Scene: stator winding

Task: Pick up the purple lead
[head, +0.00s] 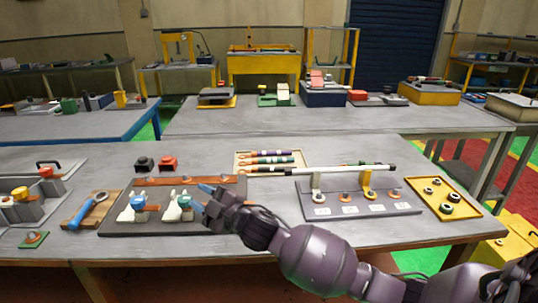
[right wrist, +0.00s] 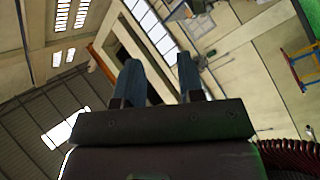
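The purple lead (head: 272,154) appears to be the rearmost of several banded rods with orange ends lying in a shallow wooden tray (head: 303,157) at the middle of the table. My right gripper (head: 207,189) is to the left and in front of that tray, above the dark plate. It also shows in the right wrist view (right wrist: 161,78), where its two blue-grey fingers stand apart with nothing between them. That wrist view faces the wall and ceiling, so the lead is not seen there. My left gripper is not in view.
A dark plate (head: 110,225) with white clamps lies below my right gripper. A grey rack (head: 345,211) supports a long rod (head: 377,169) just right of the tray. A yellow tray (head: 468,209) with rings is at right. A blue-handled tool (head: 82,214) lies at left.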

